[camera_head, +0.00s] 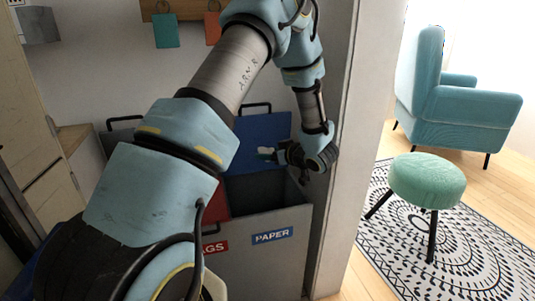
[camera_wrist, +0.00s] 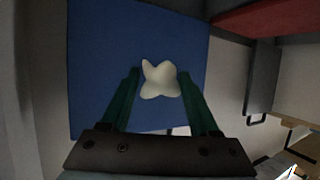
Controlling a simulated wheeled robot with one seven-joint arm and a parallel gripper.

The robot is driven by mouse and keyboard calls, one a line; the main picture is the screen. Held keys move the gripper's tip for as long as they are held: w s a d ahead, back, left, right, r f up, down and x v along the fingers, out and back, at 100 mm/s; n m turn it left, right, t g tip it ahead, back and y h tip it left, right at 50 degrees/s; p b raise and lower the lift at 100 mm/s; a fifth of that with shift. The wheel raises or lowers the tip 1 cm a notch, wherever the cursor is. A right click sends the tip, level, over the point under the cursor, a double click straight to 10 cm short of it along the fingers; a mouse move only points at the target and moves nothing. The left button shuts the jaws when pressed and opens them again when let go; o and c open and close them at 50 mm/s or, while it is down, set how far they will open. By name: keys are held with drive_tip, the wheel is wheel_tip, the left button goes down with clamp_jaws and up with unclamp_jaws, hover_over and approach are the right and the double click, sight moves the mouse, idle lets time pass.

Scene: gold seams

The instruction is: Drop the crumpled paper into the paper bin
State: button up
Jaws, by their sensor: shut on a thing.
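The crumpled paper (camera_wrist: 160,80) is a small white, lobed piece between my green fingertips in the wrist view. In the head view only a small pale bit (camera_head: 264,150) of it shows at the fingertips. My gripper (camera_head: 269,155) is shut on it and points left, in front of the raised blue lid (camera_head: 262,128). The paper bin (camera_head: 290,225) is grey with a blue PAPER label, and its dark opening lies below my gripper. The blue lid also fills the background of the wrist view (camera_wrist: 100,50). The bin's inside bottom is hidden.
A bin with a red label (camera_head: 215,247) stands left of the paper bin, partly hidden by my arm. A pale wall edge (camera_head: 355,150) rises close on the right. Beyond it are a green stool (camera_head: 427,180), a teal armchair (camera_head: 460,110) and a patterned rug (camera_head: 460,255).

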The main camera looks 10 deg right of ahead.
wheel_tip(320, 180, down, 4)
drive_tip(key=b, duration=0.3)
drive_tip(key=shift+a+f, duration=0.1)
drive_tip(key=o, duration=1.4)
drive_tip(key=shift+s, duration=0.1)
drive_tip(key=v, duration=1)
drive_tip(key=shift+s+r, duration=0.25)
